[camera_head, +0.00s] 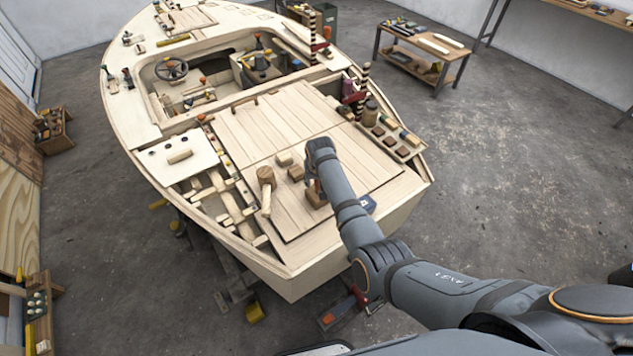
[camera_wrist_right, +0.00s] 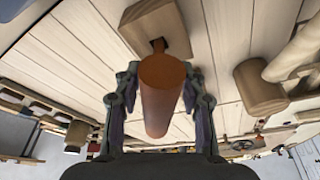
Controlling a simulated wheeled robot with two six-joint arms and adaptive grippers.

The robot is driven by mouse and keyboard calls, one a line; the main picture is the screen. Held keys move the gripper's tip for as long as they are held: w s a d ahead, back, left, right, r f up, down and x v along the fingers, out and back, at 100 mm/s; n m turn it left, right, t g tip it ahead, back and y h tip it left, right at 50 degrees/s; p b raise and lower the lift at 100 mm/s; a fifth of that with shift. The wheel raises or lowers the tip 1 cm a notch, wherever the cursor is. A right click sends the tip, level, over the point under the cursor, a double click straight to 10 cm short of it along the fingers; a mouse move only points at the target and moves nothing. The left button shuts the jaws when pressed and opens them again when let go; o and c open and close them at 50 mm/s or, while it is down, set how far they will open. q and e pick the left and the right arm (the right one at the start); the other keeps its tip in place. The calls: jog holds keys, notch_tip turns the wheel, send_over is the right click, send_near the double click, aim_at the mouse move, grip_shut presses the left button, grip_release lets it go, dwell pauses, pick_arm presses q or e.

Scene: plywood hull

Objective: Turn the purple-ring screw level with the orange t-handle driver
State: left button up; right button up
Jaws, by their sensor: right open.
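In the right wrist view the orange driver handle (camera_wrist_right: 161,98) is a thick orange-brown cylinder between the fingers of my right gripper (camera_wrist_right: 160,76). The fingers stand apart on either side of it, and I cannot tell whether either touches. A dark shaft shows beyond it at a slot in a wooden block (camera_wrist_right: 180,42). In the head view this block (camera_head: 316,198) lies on the hatch deck, with my right gripper (camera_head: 314,180) low over it and partly hidden by my wrist. I cannot make out the purple-ring screw. My left gripper is not in view.
Small blocks (camera_head: 285,159) lie beside my wrist. The planked hatch (camera_head: 265,125) is mostly clear.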

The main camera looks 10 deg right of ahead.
notch_tip(320, 180, up, 10)
jog(key=shift+f, duration=0.25)
